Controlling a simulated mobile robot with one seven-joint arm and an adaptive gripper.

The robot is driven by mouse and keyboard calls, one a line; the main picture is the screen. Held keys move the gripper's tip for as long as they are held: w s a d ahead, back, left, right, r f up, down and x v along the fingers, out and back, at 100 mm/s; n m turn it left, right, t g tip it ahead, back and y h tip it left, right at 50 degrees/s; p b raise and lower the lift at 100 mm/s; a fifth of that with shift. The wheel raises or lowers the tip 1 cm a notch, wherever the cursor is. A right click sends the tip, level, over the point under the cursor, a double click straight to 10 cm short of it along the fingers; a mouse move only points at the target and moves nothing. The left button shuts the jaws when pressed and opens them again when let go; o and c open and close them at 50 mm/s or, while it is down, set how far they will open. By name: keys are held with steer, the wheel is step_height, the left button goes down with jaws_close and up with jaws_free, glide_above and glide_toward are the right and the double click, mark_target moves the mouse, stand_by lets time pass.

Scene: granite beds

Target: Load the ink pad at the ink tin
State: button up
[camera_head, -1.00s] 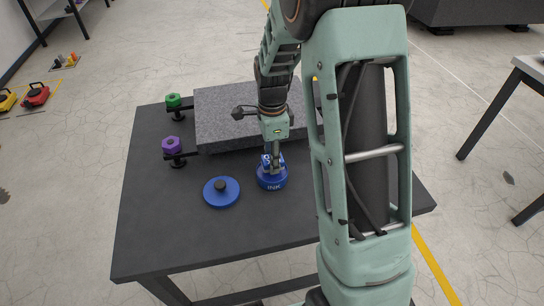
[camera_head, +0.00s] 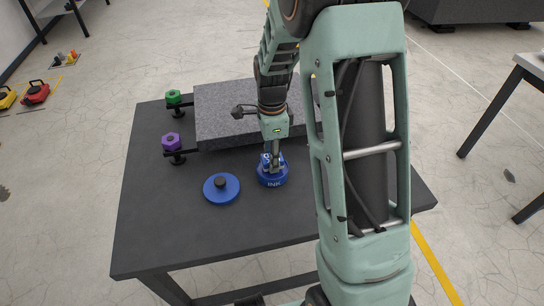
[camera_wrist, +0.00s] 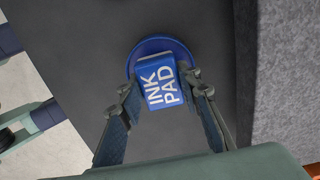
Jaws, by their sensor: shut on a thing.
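My gripper (camera_wrist: 164,98) is shut on the ink pad (camera_wrist: 163,88), a blue block with white "INK PAD" lettering in the wrist view. In the head view, the ink pad (camera_head: 267,160) is partly hidden by my gripper. The ink tin (camera_head: 272,180) is a round blue tin marked "INK" on the dark table. My gripper holds the pad over the tin. The tin's blue rim (camera_wrist: 136,56) shows behind the pad in the wrist view. I cannot tell whether the pad touches the ink inside.
A blue disc lid (camera_head: 230,193) with a dark knob lies left of the tin. A grey granite slab (camera_head: 222,110) stands behind. Green (camera_head: 173,98) and purple (camera_head: 171,142) knobs sit at its left. The table's (camera_head: 160,235) front left is clear.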

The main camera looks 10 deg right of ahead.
steer(key=shift+f+b, duration=0.5)
steer(key=shift+f, duration=0.25)
stand_by(0.3)
steer(key=o, duration=1.1)
steer(key=shift+c, duration=0.4)
steer(key=shift+c, duration=1.4)
steer(key=shift+r+p, duration=0.2)
steer(key=shift+p, duration=0.1)
steer(key=shift+c, duration=0.6)
steer(key=c, duration=0.8)
steer(key=shift+c, duration=0.4)
